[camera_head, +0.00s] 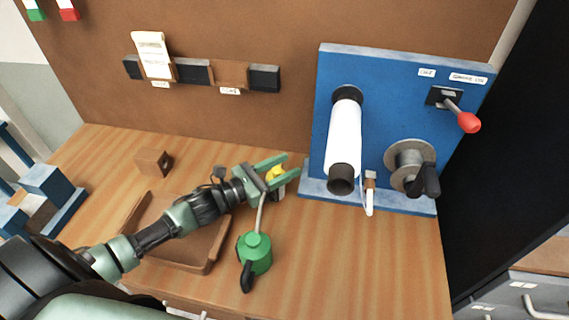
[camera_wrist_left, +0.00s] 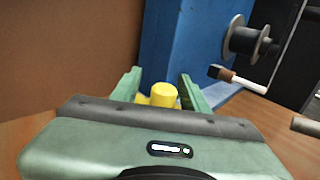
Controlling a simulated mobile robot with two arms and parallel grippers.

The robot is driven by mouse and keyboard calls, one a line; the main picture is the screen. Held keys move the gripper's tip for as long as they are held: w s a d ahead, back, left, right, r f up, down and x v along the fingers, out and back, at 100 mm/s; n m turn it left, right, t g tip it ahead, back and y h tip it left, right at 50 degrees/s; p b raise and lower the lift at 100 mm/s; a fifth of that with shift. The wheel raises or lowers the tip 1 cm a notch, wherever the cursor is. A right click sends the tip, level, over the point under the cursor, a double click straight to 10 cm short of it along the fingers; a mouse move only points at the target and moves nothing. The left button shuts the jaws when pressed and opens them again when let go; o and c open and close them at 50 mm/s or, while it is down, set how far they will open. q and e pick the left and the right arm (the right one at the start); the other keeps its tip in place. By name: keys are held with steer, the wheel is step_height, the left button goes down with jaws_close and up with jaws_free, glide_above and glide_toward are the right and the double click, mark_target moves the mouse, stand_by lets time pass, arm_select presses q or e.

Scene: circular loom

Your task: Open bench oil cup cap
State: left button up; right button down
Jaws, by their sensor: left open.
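The yellow oil cup cap (camera_head: 275,172) is at the back of the wooden bench, just left of the blue panel's base. My left gripper (camera_head: 281,169) is open, with its green fingers on either side of the cap. In the left wrist view the round yellow cap (camera_wrist_left: 163,95) stands between the two open fingers (camera_wrist_left: 160,88), with a gap to each. Its lower part is hidden by the gripper body. My right gripper is not in view.
A green oil can (camera_head: 257,252) stands in front of the left gripper, its spout rising near the wrist. A brown tray (camera_head: 203,262) lies under my left arm, with a wooden block (camera_head: 153,162) behind it. The blue panel (camera_head: 385,80) carries a white roll (camera_head: 344,135), a crank wheel and a red-knobbed lever.

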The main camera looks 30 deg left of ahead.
arm_select(q)
jaws_close()
steer(key=shift+w+r, duration=0.1)
steer(key=shift+r, duration=0.1)
stand_by(1.3)
